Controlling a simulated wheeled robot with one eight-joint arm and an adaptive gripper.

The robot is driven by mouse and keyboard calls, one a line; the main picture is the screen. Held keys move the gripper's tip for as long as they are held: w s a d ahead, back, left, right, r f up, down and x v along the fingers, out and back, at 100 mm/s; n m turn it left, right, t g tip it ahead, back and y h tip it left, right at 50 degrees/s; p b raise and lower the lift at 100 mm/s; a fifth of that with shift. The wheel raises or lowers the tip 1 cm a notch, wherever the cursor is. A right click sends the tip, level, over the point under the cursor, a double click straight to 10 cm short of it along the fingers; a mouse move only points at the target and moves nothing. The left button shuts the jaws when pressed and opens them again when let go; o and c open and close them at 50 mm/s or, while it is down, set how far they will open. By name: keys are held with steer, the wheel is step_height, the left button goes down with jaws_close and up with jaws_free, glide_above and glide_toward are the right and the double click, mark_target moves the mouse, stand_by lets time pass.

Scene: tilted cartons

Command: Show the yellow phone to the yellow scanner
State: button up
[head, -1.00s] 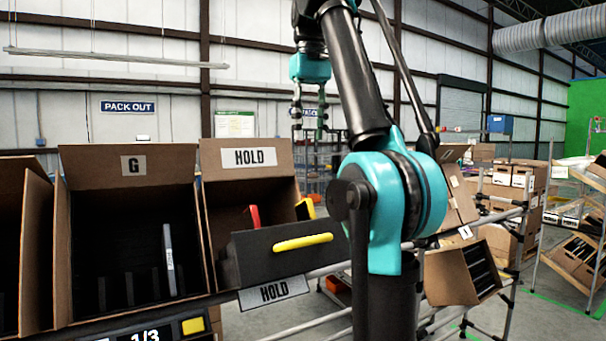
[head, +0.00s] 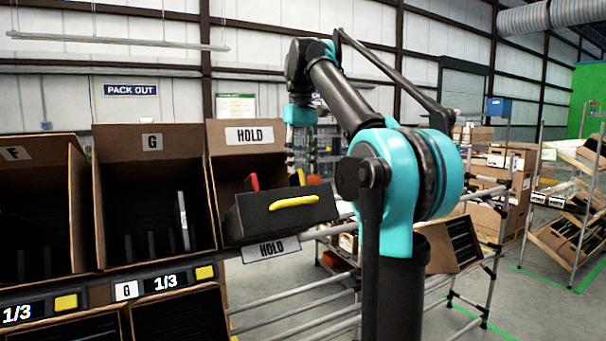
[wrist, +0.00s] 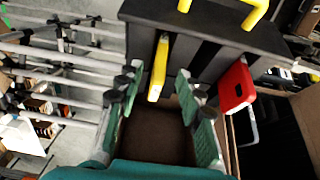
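My gripper (head: 302,158) hangs over the HOLD carton (head: 268,134) in the head view, and its fingertips are hard to make out there. In the wrist view my gripper (wrist: 158,92) is open, with a green-padded finger on each side. The yellow phone (wrist: 159,66) stands on edge in a dark slotted holder (wrist: 205,22), between and just beyond the fingertips, with gaps to both sides. I cannot tell which yellow thing is the scanner; the holder's front carries a yellow handle-like bar (head: 294,201).
A red phone (wrist: 236,86) stands right of the right finger, close to it. Carton G (head: 112,205), holding a grey slab (head: 183,221), and carton F (head: 40,180) are at left. Metal rails (head: 290,311) run below HOLD. Shelves with cartons (head: 570,238) stand at right.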

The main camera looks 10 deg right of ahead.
steer(key=shift+f, duration=1.25)
jaws_close()
steer(key=c, duration=0.6)
jaws_free()
jaws_close()
steer(key=w+a+r, duration=0.1)
steer(key=w+r, duration=0.3)
steer(key=r, duration=0.5)
steer(key=shift+w+a+r, duration=0.15)
steer(key=shift+w+a, duration=0.1)
steer(key=shift+w, duration=0.15)
